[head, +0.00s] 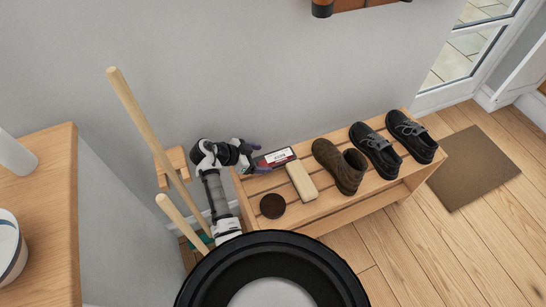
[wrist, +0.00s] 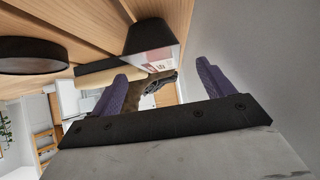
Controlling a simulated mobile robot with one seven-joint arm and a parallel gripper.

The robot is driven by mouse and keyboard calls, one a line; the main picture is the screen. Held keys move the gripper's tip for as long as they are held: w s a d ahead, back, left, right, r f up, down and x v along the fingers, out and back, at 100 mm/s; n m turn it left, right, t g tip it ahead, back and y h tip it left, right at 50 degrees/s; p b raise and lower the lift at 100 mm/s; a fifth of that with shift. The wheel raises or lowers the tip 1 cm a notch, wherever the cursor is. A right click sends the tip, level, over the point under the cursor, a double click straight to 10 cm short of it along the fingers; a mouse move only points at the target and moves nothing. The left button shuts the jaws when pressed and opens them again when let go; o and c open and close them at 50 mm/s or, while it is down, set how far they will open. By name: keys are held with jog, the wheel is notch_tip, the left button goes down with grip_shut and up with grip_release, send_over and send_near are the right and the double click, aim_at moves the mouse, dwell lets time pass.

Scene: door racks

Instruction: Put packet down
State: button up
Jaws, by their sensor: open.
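The packet (head: 275,157), dark with a red and white label, lies on the slatted wooden rack (head: 321,212) at its back left, near the wall. It also shows beyond the fingers in the wrist view (wrist: 151,38). My gripper (head: 256,156) is at the packet's left end, low over the rack's back left corner. In the wrist view my gripper (wrist: 162,72) has its two purple fingers wide apart, with nothing clasped between them. I cannot tell whether a finger touches the packet.
A tan block (head: 301,181) lies just right of the packet, and a dark round tin (head: 272,206) in front. A brown boot (head: 339,166) and black shoes (head: 376,149) fill the rack's right. Wooden poles (head: 143,122) stand left of my arm. The wall is close behind.

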aim_at(270, 160)
jog(key=x, duration=0.3)
jog(key=p+x, duration=0.1)
jog(key=x, duration=0.1)
jog(key=shift+s+d+f, duration=0.1)
jog(key=shift+d+f, duration=0.1)
jog(key=shift+f, duration=0.2)
jog(key=c, duration=1.1)
jog(key=shift+r, duration=0.1)
jog(key=shift+c, duration=1.1)
jog(key=shift+r, duration=0.1)
